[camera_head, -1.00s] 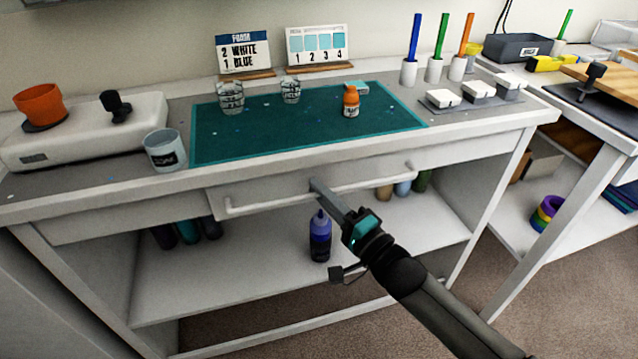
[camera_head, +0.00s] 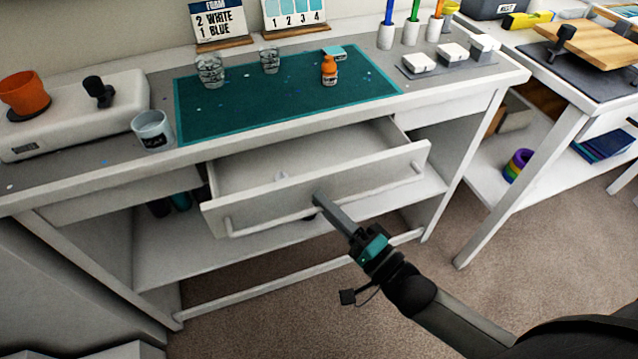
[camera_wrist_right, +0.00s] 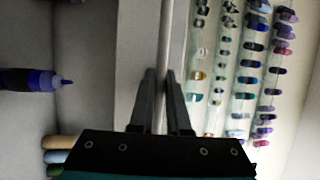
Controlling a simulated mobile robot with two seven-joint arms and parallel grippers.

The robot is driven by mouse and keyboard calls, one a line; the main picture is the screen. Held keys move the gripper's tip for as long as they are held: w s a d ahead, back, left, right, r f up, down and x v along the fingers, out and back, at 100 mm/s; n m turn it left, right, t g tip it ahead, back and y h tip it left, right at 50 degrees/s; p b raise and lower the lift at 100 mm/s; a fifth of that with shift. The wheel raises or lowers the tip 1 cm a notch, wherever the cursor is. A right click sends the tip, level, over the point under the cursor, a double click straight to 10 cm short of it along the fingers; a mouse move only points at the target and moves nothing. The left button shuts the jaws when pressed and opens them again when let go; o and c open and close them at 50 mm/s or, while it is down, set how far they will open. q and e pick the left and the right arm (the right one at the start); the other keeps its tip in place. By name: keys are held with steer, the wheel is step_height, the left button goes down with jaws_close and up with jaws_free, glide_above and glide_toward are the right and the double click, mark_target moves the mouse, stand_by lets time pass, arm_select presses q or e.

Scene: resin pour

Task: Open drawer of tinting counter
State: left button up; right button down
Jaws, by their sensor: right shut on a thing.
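The tinting counter (camera_head: 470,88) is a white bench with a teal mat on top. Its drawer (camera_head: 255,202) is pulled out part way, with the pale inside showing in the head view. My right gripper (camera_head: 318,201) is at the drawer's front, shut on the long white bar handle (camera_head: 265,226) near its middle. In the right wrist view, the fingers (camera_wrist_right: 160,100) lie on both sides of the handle (camera_wrist_right: 172,45). The back of the drawer is hidden under the counter top. My left gripper is not in view.
A grey cup (camera_head: 152,132), clear cups (camera_head: 210,72) and an orange bottle (camera_head: 329,72) stand on top. Carpet (camera_head: 240,335) in front is clear.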

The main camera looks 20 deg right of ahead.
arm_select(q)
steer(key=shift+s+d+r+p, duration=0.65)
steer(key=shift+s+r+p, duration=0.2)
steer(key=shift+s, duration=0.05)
arm_select(e)
steer(key=shift+s+d, duration=0.15)
steer(key=shift+s, duration=2.25)
steer(key=c, duration=1.2)
jaws_free()
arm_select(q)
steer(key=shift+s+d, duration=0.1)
arm_select(e)
steer(key=shift+o, duration=0.2)
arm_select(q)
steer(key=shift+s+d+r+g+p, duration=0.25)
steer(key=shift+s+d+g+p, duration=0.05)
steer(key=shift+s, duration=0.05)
arm_select(e)
steer(key=v, duration=1.5)
steer(key=shift+s, duration=0.15)
